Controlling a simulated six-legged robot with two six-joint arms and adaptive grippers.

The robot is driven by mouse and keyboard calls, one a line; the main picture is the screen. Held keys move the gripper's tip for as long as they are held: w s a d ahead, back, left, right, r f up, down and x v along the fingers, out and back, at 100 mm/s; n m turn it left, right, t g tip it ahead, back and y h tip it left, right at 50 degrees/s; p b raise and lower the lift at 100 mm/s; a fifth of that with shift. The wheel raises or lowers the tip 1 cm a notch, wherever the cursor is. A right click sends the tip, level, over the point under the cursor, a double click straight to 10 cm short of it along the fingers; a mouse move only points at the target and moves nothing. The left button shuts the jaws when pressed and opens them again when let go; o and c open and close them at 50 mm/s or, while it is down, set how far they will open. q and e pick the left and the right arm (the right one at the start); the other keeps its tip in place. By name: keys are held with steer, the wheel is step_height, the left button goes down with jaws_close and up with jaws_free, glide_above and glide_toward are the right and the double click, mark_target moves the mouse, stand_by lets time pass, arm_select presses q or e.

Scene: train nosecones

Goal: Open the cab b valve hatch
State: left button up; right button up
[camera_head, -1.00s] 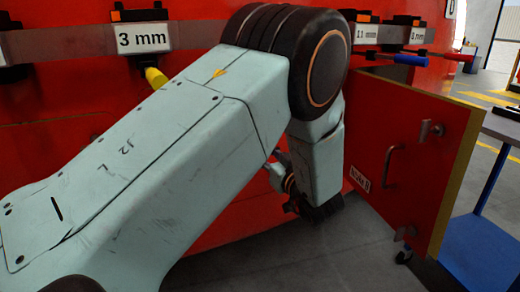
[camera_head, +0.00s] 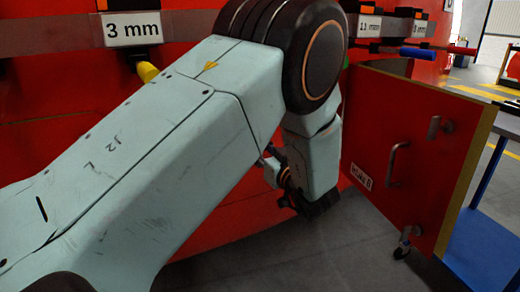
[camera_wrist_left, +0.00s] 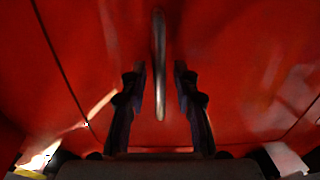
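In the left wrist view a slim metal handle (camera_wrist_left: 160,65) stands upright on a red panel (camera_wrist_left: 225,50) with dark seams. My left gripper (camera_wrist_left: 160,85) is open, with one dark finger on each side of the handle's lower part. I cannot tell whether either finger touches it. In the head view my left arm covers the middle, and its fingers are hidden. A red door (camera_head: 415,150) with a yellow edge stands swung out from the red wall at the right. It carries a handle (camera_head: 391,163), latches and a small label, hard to read. My right gripper is not in view.
A "3 mm" sign (camera_head: 132,29) and a yellow-tipped part (camera_head: 147,72) are on the red wall (camera_head: 60,110). A blue-legged table (camera_head: 487,235) stands behind the door at the right. Grey floor (camera_head: 340,255) shows below the arm.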

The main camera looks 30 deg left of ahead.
arm_select(q)
steer(key=shift+a+f, duration=0.1)
steer(key=shift+f, duration=0.05)
steer(key=shift+c, duration=1.3)
jaws_close()
